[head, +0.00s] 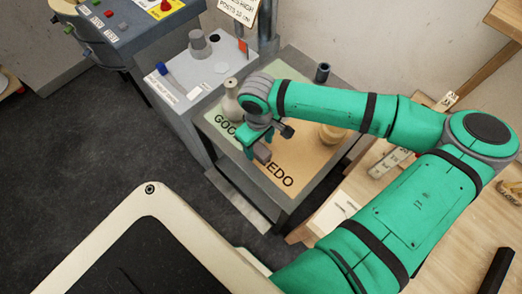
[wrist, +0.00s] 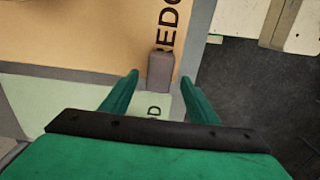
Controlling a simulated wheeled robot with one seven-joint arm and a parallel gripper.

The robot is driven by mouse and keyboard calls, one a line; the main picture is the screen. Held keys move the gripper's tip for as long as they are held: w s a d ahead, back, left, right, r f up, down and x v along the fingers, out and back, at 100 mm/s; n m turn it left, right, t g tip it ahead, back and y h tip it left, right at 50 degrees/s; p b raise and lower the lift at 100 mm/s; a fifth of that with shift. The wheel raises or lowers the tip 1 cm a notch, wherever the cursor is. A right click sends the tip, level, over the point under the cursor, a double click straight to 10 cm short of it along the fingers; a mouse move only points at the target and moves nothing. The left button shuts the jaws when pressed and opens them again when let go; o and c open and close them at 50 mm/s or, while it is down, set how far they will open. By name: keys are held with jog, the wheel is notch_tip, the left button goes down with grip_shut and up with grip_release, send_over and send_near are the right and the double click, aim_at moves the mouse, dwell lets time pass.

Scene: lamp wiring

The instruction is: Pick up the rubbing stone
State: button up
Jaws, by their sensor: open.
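The rubbing stone is a small grey-brown block (wrist: 160,71). In the wrist view it lies across the grey strip between the tan and green halves of the table top, beside the black lettering. It also shows in the head view (head: 262,152), close by my gripper (head: 252,138). My gripper is open; in the wrist view its two green fingers (wrist: 159,79) point toward the stone, one to each side in the picture. The stone shows in the gap around and beyond the fingertips. Nothing is held. I cannot tell the height of the fingertips above the table.
The table top (head: 298,160) also bears a pale bottle (head: 231,100), a dark cup (head: 322,72) and a tan round jar (head: 332,132). A grey unit (head: 185,88) stands at its left and a wooden bench (head: 455,235) at its right.

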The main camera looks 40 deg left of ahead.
aim_at(259, 148)
jog(key=shift+f, duration=1.65)
jog(key=shift+w, duration=0.1)
grip_shut()
jog(key=shift+r, duration=0.15)
